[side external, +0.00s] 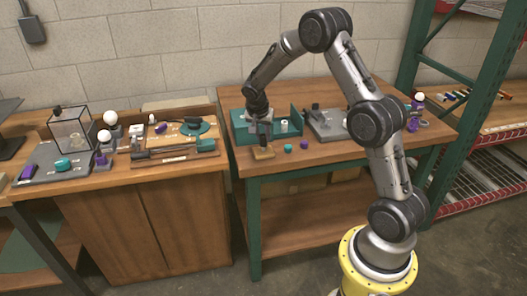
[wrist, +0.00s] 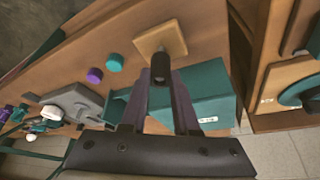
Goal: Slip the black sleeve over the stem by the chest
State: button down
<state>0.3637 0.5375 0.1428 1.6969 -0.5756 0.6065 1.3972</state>
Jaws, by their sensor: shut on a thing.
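My gripper (side external: 263,130) points down over the front left of the right-hand workbench. It is shut on the black sleeve (wrist: 160,70), a short dark cylinder between the fingertips. The base also shows below my gripper in the side view (side external: 263,154). The sleeve hides part of the stem and base, and I cannot tell whether it is around the stem. The teal chest (side external: 238,126) stands right behind, and its side shows in the wrist view (wrist: 205,98).
A teal knob (side external: 288,148) and a purple knob (side external: 304,145) lie right of the base. A grey fixture (side external: 326,122) stands farther right. The bench's front edge is close to the base. Another bench with lamp parts (side external: 110,118) is at left.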

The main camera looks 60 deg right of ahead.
jog(key=shift+f, duration=1.2)
dwell(2.2)
jog(key=c, duration=0.6)
grip_release()
